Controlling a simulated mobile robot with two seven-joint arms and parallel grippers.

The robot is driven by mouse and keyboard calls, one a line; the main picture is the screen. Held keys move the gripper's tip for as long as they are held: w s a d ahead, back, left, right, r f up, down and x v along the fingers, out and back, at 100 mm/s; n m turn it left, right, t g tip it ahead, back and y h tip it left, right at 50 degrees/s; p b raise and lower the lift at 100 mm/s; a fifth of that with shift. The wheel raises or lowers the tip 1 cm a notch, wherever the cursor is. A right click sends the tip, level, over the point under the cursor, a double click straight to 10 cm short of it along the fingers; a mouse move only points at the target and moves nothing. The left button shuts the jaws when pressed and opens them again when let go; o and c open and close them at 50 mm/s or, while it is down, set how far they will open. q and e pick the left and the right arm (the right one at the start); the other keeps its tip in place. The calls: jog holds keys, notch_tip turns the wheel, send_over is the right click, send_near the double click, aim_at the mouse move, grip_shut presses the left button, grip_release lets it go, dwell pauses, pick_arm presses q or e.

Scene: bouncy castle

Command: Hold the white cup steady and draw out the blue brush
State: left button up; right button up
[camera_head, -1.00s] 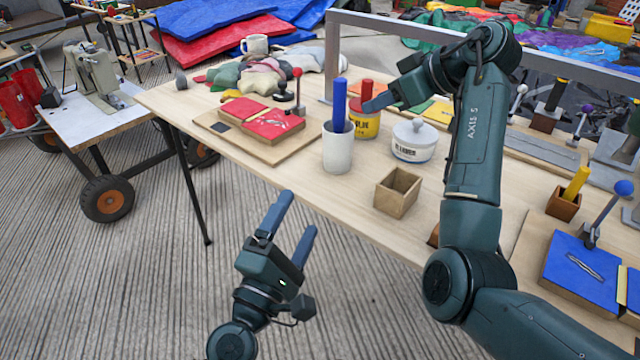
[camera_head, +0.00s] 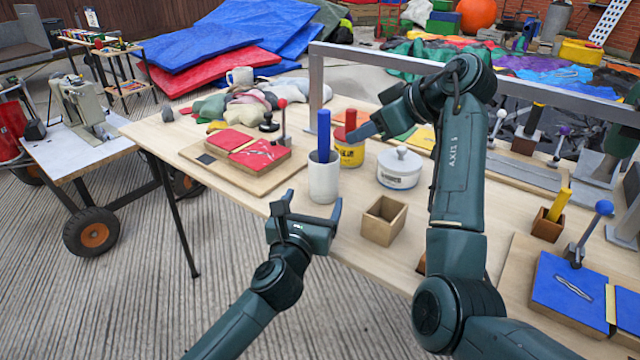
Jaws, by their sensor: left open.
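The white cup (camera_head: 322,184) stands upright near the front edge of the wooden table. The blue brush (camera_head: 324,136) stands in it, its upper part sticking out and its lower end hidden inside. My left gripper (camera_head: 313,200) is open and empty, low at the near side of the cup, its fingertips pointing towards it. I cannot tell whether a finger touches the cup. My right gripper (camera_head: 364,131) is to the right of the brush, pointing left, near the red handle in the yellow pot. Only one finger shows clearly, and the brush is apart from it.
A yellow pot (camera_head: 349,155) with a red handle stands just behind the cup. A white lidded jar (camera_head: 399,173) and an open wooden box (camera_head: 384,222) are to the right. A board with red pads (camera_head: 225,172) lies left. A grey metal bar (camera_head: 318,75) crosses behind.

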aim_at(320, 185)
pick_arm(q)
jog(key=x, duration=0.9)
jog(key=shift+w+d, duration=0.15)
jog(key=shift+w, duration=0.15)
jog(key=c, duration=1.1)
jog(key=shift+c, duration=0.2)
